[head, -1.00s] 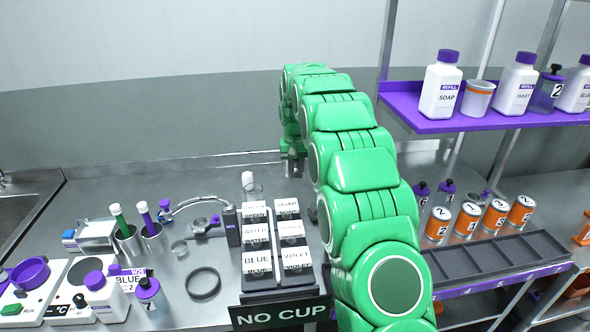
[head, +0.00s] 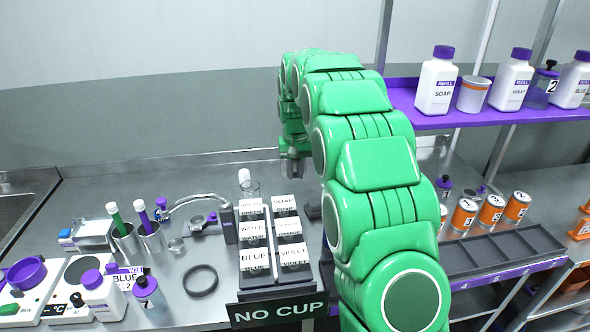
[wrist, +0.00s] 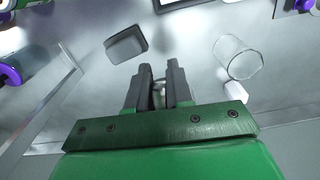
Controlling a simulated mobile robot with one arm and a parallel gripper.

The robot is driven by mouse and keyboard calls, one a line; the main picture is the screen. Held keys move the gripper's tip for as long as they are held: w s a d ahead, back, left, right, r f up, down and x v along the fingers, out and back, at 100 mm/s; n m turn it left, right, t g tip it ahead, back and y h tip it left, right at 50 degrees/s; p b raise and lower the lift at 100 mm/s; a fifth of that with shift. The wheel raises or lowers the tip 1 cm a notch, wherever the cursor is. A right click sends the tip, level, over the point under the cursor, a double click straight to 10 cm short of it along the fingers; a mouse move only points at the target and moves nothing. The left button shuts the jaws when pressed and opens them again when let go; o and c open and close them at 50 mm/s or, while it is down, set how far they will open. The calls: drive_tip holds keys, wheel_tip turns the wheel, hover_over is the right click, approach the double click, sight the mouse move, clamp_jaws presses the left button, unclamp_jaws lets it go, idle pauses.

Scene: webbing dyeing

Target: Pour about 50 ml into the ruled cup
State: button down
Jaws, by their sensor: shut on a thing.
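A clear, open cylindrical cup (head: 252,187) stands on the steel bench behind the labelled block. It also shows in the wrist view (wrist: 238,60), right of my fingers and apart from them; I cannot make out any ruling on it. My gripper (head: 294,172) is over the back of the bench, right of that cup. In the wrist view my gripper (wrist: 158,75) is shut on a small greyish thing (wrist: 158,92), mostly hidden between the fingers. I cannot tell what it is. A black block (head: 262,285) carries labels such as WATER, SOAP, BLUE and VIOLET.
A sign reading NO CUP (head: 277,311) fronts the block. A white-capped thing (head: 244,175) is beside the cup. A black ring (head: 201,281) lies left of the block. Orange-banded cans (head: 491,210) and the purple shelf (head: 430,122) stand right of my arm.

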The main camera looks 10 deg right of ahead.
drive_tip(key=shift+r, duration=0.25)
drive_tip(key=r, duration=0.1)
drive_tip(key=w+r+m, duration=0.1)
drive_tip(key=r, duration=0.1)
drive_tip(key=r+m, duration=0.1)
drive_tip(key=r, duration=0.1)
drive_tip(key=shift+w+d, duration=0.3)
drive_tip(key=shift+d, duration=0.1)
drive_tip(key=a+f+m, duration=0.3)
drive_tip(key=a+m, duration=0.1)
drive_tip(key=a, duration=0.7)
drive_tip(key=w+a+f+m, duration=0.1)
drive_tip(key=a+f+m, duration=0.3)
drive_tip(key=a, duration=0.8)
drive_tip(key=a+f+m, duration=0.3)
drive_tip(key=a+m, duration=0.2)
drive_tip(key=a, duration=0.7)
drive_tip(key=shift+w+a+f, duration=0.15)
drive_tip(key=shift+f, duration=0.25)
